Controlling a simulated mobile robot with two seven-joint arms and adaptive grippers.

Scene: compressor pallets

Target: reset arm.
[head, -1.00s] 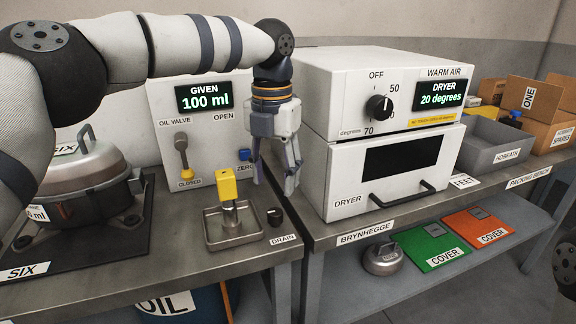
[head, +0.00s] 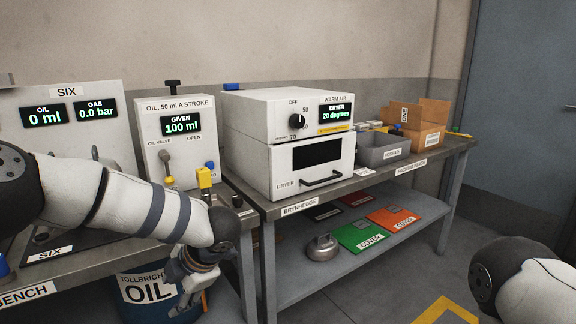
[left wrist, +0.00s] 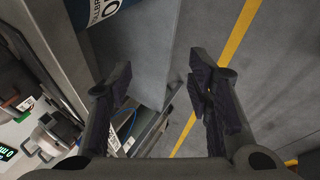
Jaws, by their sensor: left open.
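My left arm comes in from the left in the head view. Its gripper (head: 186,290) hangs low in front of the left bench, before the oil drum (head: 150,293). In the left wrist view the left gripper (left wrist: 165,90) is open, its two dark fingers apart with nothing between them. My right arm (head: 520,285) shows only in part at the lower right of the head view; its gripper is out of frame.
The oil station (head: 172,125) with its yellow-topped pump (head: 204,178) stands behind my left arm. The white dryer (head: 300,140) sits on the packing bench. Covers (head: 362,236) lie on its lower shelf. Floor at the right is open, with a yellow marking (head: 446,309).

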